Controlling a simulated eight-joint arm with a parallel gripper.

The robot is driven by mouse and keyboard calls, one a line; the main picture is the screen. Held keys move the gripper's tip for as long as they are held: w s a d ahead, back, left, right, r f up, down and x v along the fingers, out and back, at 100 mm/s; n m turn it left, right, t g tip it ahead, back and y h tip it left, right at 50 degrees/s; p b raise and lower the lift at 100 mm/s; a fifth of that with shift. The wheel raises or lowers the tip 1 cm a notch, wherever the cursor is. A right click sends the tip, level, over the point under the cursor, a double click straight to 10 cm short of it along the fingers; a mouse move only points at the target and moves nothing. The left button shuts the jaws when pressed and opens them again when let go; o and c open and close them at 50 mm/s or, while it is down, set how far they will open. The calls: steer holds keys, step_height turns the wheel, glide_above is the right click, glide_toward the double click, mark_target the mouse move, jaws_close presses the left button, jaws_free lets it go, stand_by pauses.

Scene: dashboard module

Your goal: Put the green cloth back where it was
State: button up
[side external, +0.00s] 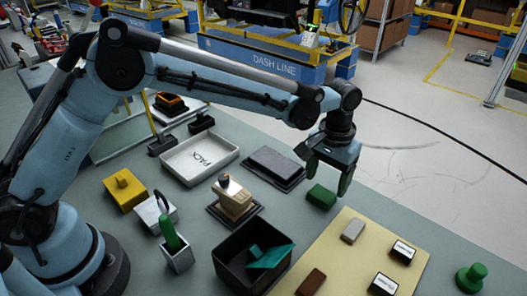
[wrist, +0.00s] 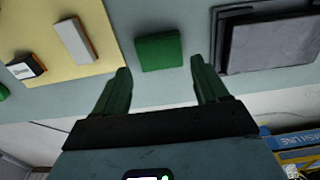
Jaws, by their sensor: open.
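A small green folded pad (side external: 321,196), which looks like the green cloth, lies flat on the grey-green table just below my gripper. In the wrist view the green pad (wrist: 158,52) is a plain square just beyond and between the fingertips. My gripper (side external: 330,177) is open and points down, one finger on each side, apart from the pad. Its green fingers also show in the wrist view (wrist: 159,70), with nothing between them. A darker teal-green piece (side external: 270,256) lies in the black bin (side external: 228,272); I cannot tell whether it is cloth.
A dark flat tray (side external: 275,168) lies left of the pad in the side view. A cream mat (side external: 345,262) with several small blocks lies in front. A white tray (side external: 200,158), a stand with a tan block (side external: 235,200) and a green knob (side external: 470,278) stand around.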

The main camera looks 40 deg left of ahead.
mark_target(324, 192)
steer(key=s+a+r+t, duration=0.25)
steer(key=a+r, duration=0.35)
steer(key=r, duration=0.7)
steer(key=s+a+f+t, duration=0.3)
steer(key=s+a+t, duration=0.1)
steer(key=s+a, duration=1)
steer(key=shift+s+a+t, duration=0.25)
steer(key=shift+s+t, duration=0.1)
steer(key=shift+s, duration=0.15)
